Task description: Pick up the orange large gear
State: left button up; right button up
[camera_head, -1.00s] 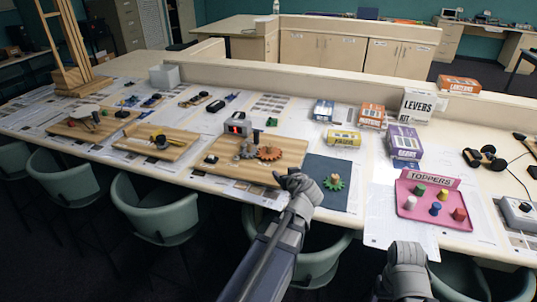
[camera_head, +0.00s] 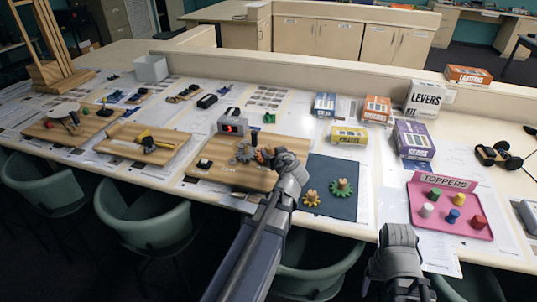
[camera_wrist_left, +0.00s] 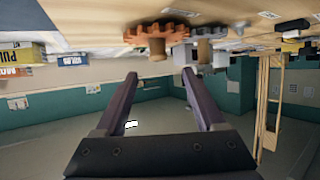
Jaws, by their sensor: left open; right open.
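The orange large gear (camera_head: 262,157) stands on the wooden board (camera_head: 215,170) beside a grey gear (camera_head: 243,153), mostly hidden behind my left gripper (camera_head: 277,158). In the left wrist view, which looks upside down, the orange gear (camera_wrist_left: 157,37) shows just beyond the open fingertips (camera_wrist_left: 160,75), next to the grey gear (camera_wrist_left: 205,32). Nothing is between the fingers. My right gripper (camera_head: 398,240) is low at the table's front edge, away from the gear; its fingers are hard to make out.
A dark mat (camera_head: 330,172) right of the board holds a green gear (camera_head: 342,188) and a yellowish gear (camera_head: 311,198). A box with a red display (camera_head: 232,124) stands behind the grey gear. A pink toppers tray (camera_head: 470,229) is at right. Kit boxes (camera_head: 412,139) stand behind.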

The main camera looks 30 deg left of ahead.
aim_at(270, 151)
pick_arm(q)
jog(key=shift+x, duration=0.8)
jog(key=shift+w+f+b, duration=0.1)
jog(key=shift+f+b, duration=0.2)
jog(key=shift+b, duration=0.1)
jog(key=w+a+f+b, duration=0.2)
jog(key=shift+w+a+f+b, duration=0.25)
jog(key=shift+w+f+b, duration=0.05)
jog(key=shift+w+f, duration=0.05)
jog(key=shift+w+a, duration=0.15)
jog(key=shift+c, duration=0.7)
grip_shut()
